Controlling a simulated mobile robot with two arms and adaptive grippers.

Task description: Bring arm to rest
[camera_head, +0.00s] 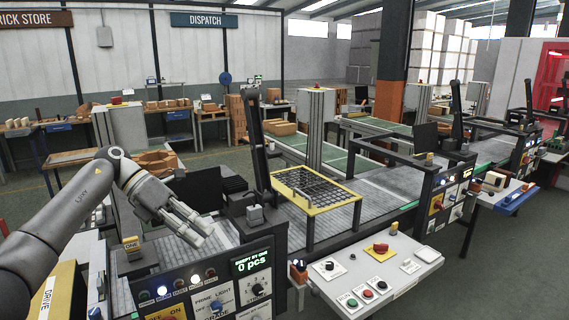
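My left arm comes in from the left edge, bends at an elbow and points down to the right. My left gripper (200,232) hangs over the grey belt, just behind the front control panel (215,292). Its fingers lie near each other, and no object shows between them. The view does not settle whether they are open or shut. My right arm and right gripper are not in view.
A yellow-framed mesh guard (318,205) stands right of my gripper. A white control board (372,268) with a red knob (381,247) juts out front. Bricks (155,160) lie behind my arm. Open floor (490,262) shows at right.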

